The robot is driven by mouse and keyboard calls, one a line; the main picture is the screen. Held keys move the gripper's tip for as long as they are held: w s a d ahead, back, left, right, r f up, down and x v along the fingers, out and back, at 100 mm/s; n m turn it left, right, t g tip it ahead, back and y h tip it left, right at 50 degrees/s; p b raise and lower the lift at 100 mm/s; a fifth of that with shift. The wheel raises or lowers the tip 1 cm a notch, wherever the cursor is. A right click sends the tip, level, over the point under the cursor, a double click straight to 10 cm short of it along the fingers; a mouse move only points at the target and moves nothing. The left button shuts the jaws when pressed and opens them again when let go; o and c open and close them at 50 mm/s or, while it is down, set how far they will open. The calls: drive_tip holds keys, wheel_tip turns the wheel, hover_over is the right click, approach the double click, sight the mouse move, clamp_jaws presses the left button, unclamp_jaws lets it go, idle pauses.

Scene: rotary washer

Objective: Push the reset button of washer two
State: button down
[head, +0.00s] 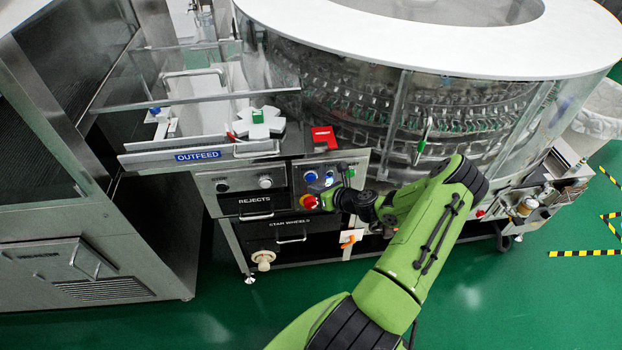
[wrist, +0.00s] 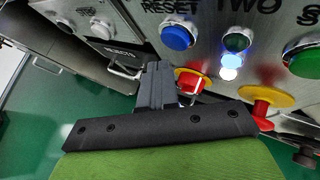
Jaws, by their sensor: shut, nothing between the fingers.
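The reset button (wrist: 177,37) is blue, under the word RESET on a metal panel marked TWO in the wrist view. In the head view the same blue button (head: 311,177) is on the washer's front panel, above a red stop button. My gripper (wrist: 155,70) is shut and empty, its fingertips below and slightly left of the blue button in the wrist view. In the head view my gripper (head: 330,199) is close to the panel, beside the red stop button. The fingertips appear apart from the blue button; the exact gap cannot be told.
A red stop button on a yellow collar (wrist: 190,81) is just right of the fingertips, and another (wrist: 265,97) is farther right. A green button (wrist: 304,62) and a bright lamp (wrist: 231,66) share the panel. The REJECTS drawer (head: 254,202) is to the left.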

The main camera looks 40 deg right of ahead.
drive_tip(key=s, duration=0.1)
drive_tip(key=s+a, duration=0.2)
drive_tip(key=shift+s+a+p, duration=0.25)
drive_tip(key=shift+s+p, duration=0.1)
drive_tip(key=shift+p, duration=0.05)
idle(0.5)
drive_tip(key=a+r+n+g+y, duration=0.2)
drive_tip(key=a+r+n+g, duration=0.6)
drive_tip(key=a+r+n, duration=1.2)
drive_tip(key=s+a+r+n+h, duration=0.1)
drive_tip(key=s+a+r+n, duration=0.1)
drive_tip(key=s+r+n, duration=0.4)
drive_tip(key=s+a+r+n+t+h, duration=0.1)
drive_tip(key=s+a+r+n, duration=0.2)
drive_tip(key=s+n, duration=0.9)
wheel_tip(320, 180, up, 4)
drive_tip(key=shift+a+f+h, duration=0.2)
drive_tip(key=shift+a+h, duration=0.1)
drive_tip(key=shift+a, duration=0.05)
